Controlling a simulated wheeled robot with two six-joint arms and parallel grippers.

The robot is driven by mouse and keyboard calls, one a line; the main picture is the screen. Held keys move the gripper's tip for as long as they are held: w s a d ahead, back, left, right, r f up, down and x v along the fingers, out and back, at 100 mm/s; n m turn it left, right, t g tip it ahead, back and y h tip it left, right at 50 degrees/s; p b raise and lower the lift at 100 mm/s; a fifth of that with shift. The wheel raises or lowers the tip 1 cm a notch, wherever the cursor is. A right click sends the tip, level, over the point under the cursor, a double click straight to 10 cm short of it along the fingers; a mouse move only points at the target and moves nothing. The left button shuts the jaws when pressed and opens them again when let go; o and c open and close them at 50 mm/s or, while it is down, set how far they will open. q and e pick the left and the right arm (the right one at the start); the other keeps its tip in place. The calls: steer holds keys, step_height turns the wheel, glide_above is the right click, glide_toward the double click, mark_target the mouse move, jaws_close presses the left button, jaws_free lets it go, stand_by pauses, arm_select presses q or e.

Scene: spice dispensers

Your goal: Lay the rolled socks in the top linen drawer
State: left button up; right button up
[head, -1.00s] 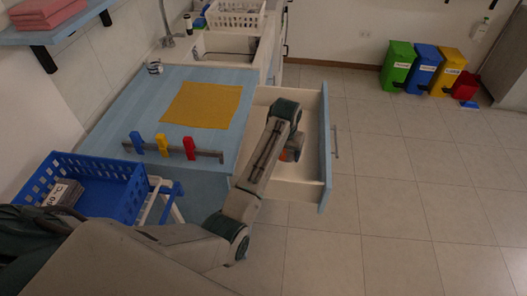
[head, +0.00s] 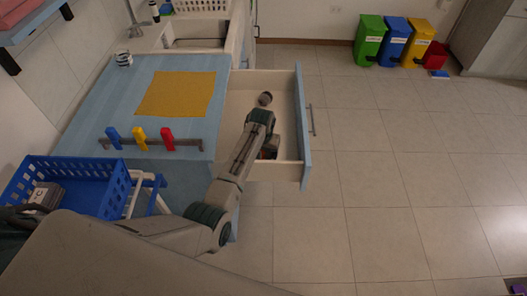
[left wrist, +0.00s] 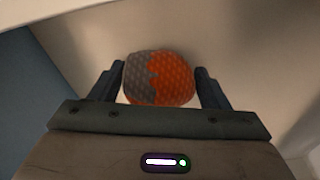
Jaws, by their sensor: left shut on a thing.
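The rolled socks (left wrist: 160,78), an orange and grey textured bundle, sit between the two dark fingers of my left gripper (left wrist: 160,85), which is shut on them. In the head view my left arm reaches over the open drawer (head: 303,125), which has a blue front, a bar handle and a pale, otherwise empty-looking interior. Only a small orange patch of the socks shows there, below my wrist and inside the drawer outline. In the left wrist view pale drawer surfaces lie behind the socks; I cannot tell if the socks touch the bottom. My right gripper is not in view.
A blue countertop (head: 90,100) left of the drawer holds a yellow cloth (head: 176,94), a rail with coloured pegs (head: 150,143) and a striped cup (head: 124,59). A blue basket (head: 110,192) stands front left. Coloured bins (head: 396,42) stand far back.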

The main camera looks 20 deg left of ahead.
arm_select(q)
steer(key=shift+f, duration=0.15)
steer(key=o, duration=1)
steer(key=r, duration=0.4)
steer(key=s+r, duration=0.1)
steer(key=r, duration=0.3)
steer(key=r+b, duration=0.1)
steer(key=r, duration=0.3)
steer(key=shift+s+r, duration=0.15)
steer(key=shift+s, duration=0.1)
